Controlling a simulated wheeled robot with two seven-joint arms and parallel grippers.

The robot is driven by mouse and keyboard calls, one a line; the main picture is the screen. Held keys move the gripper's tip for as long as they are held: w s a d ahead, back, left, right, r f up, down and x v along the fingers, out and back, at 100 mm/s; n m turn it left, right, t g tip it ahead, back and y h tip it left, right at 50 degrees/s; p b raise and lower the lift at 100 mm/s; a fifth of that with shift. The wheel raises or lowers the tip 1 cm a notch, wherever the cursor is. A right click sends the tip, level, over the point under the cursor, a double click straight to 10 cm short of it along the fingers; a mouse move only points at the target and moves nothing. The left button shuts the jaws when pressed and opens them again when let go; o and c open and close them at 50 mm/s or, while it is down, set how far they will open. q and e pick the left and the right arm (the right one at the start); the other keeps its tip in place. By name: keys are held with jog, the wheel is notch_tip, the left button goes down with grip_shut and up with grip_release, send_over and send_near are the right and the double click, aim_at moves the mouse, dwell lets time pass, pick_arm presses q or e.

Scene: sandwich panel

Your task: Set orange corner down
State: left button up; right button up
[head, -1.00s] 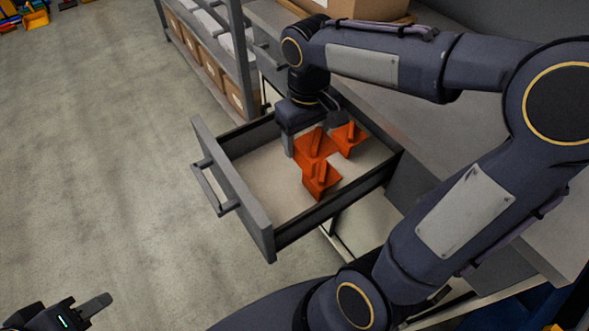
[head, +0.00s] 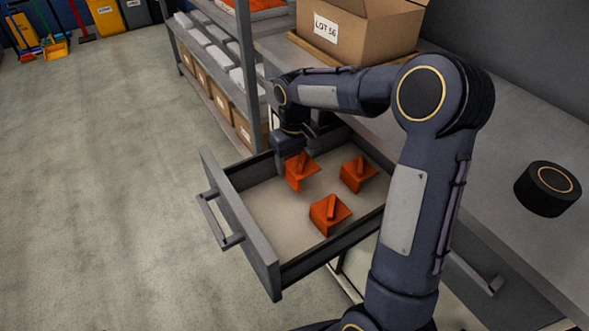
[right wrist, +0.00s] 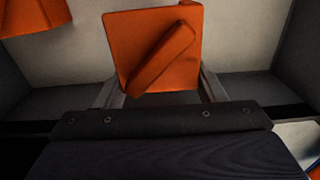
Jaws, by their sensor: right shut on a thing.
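My right gripper (head: 298,156) points down inside the open drawer (head: 268,205). It is shut on an orange corner (head: 301,174) near the drawer's far end. In the right wrist view this corner (right wrist: 150,45), a square plate with a slanted rib, sits between the two fingers. I cannot tell whether it touches the drawer floor. A second orange corner (head: 357,176) lies to its right, and a third (head: 327,218) lies nearer to me. Both stand apart from the held one. Part of another corner (right wrist: 30,18) shows at the wrist view's upper left. My left gripper is out of view.
The drawer's front panel with its handle (head: 222,222) faces left. A grey worktop (head: 490,150) carries a cardboard box (head: 360,28) and a black round thing (head: 547,188). A shelf with cartons (head: 222,95) stands beyond the drawer. Bare drawer floor shows at the left.

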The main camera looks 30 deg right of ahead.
aim_at(294, 169)
jog(key=shift+w+f+b, duration=0.2)
jog(key=shift+f+b, duration=0.1)
jog(key=shift+f, duration=1.4)
jog(key=shift+f, duration=0.2)
jog(key=o, duration=1)
jog(key=shift+r, duration=0.1)
